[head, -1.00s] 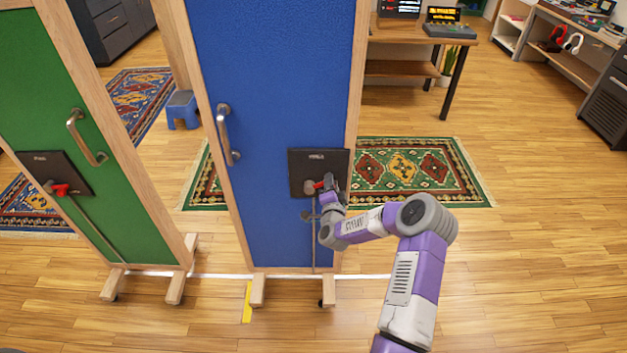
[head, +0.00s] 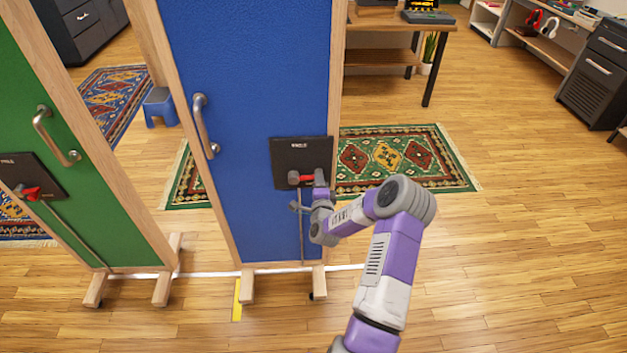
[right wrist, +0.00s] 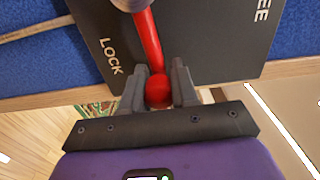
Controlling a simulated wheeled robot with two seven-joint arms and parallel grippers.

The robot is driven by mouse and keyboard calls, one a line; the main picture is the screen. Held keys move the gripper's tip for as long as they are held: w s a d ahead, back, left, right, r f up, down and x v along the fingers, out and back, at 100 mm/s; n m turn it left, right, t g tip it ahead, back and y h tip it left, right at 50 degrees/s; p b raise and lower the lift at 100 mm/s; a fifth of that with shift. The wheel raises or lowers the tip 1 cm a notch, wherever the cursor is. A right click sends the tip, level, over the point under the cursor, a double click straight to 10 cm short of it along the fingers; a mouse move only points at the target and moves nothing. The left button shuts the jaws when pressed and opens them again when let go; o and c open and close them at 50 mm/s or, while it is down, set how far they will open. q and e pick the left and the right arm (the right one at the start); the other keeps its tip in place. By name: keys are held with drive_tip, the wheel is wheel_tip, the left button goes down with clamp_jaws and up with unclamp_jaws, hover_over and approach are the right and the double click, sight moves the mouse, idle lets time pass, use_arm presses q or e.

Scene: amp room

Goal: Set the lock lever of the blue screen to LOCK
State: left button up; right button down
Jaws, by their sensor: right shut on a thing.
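The blue screen (head: 255,90) stands upright in a wooden frame, with a dark lock plate (head: 290,151) low on its right side. The lock lever (head: 306,179) is red with a grey hub and points right, about level, in the head view. In the right wrist view the lever (right wrist: 147,45) lies between the LOCK and FREE wording, nearer LOCK. My right gripper (right wrist: 157,84) has its fingers on both sides of the red ball knob (right wrist: 158,93), shut on it at the plate's edge. My left gripper is not in view.
A green screen (head: 65,185) with a similar lever stands at left. A steel handle (head: 205,125) sticks out from the blue screen. Below the plate a thin rod (head: 302,230) runs down. Wooden feet (head: 248,285) stand on the floor. Open floor lies to the right.

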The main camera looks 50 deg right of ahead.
drive_tip(key=shift+d, duration=0.1)
drive_tip(key=c, duration=0.9)
unclamp_jaws()
drive_tip(key=shift+o, duration=0.2)
drive_tip(key=shift+s+a, duration=0.4)
drive_tip(key=shift+a, duration=0.05)
drive_tip(key=p+v, duration=0.1)
drive_tip(key=v, duration=0.5)
drive_tip(key=shift+s+a+p, duration=0.2)
drive_tip(key=shift+p, duration=0.1)
